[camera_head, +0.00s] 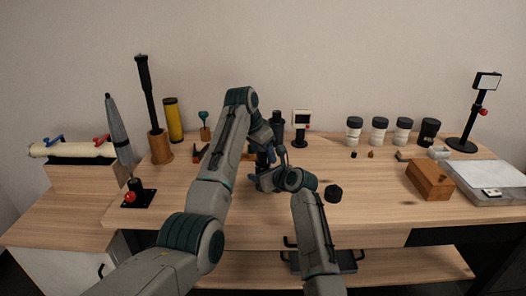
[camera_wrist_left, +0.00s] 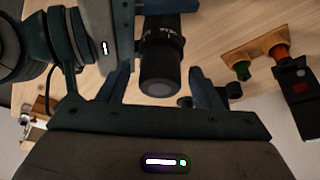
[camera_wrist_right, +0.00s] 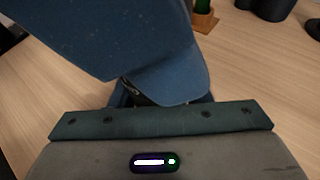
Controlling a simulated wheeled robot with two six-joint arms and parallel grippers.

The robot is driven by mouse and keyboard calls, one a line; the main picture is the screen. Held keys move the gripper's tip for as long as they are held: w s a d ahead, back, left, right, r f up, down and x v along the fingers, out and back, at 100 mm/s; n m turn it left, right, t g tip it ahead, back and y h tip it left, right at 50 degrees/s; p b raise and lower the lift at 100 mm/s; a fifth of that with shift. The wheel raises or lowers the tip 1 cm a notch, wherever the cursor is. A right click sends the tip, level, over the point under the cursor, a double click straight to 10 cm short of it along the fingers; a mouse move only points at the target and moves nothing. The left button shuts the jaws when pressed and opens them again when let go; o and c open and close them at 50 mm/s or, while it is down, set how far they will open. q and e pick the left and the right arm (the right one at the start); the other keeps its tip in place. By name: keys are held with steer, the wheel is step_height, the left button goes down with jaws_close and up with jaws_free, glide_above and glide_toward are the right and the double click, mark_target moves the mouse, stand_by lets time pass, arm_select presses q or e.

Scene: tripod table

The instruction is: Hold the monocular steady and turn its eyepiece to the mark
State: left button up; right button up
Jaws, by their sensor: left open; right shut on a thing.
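The monocular (camera_wrist_left: 161,62) is a black ribbed cylinder with small white markings near its eyepiece end, seen in the left wrist view. Its dark round end faces that camera. My left gripper (camera_wrist_left: 158,84) is open, with one finger on each side of that end; gaps show between fingers and barrel. My right gripper (camera_head: 264,179) is shut on the monocular, low over the table in the head view. In the right wrist view, a blue part of my left gripper covers most of the held thing. In the head view my grippers mostly hide the monocular, and the mark cannot be made out.
A small black knob-like piece (camera_head: 334,193) lies right of my grippers. A dark cylinder (camera_head: 278,122) and a small screen on a stand (camera_head: 301,125) are behind them. A wooden box (camera_head: 430,180) and several jars (camera_head: 379,131) stand right. The table's front middle-right is clear.

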arm_select(q)
steer(key=shift+c, duration=0.2)
steer(key=c, duration=1)
steer(key=shift+o, duration=0.2)
steer(key=shift+n+t+y, duration=0.3)
steer(key=shift+n+y, duration=0.1)
steer(key=shift+n, duration=1.1)
steer(key=o, duration=1)
steer(key=v, duration=1.2)
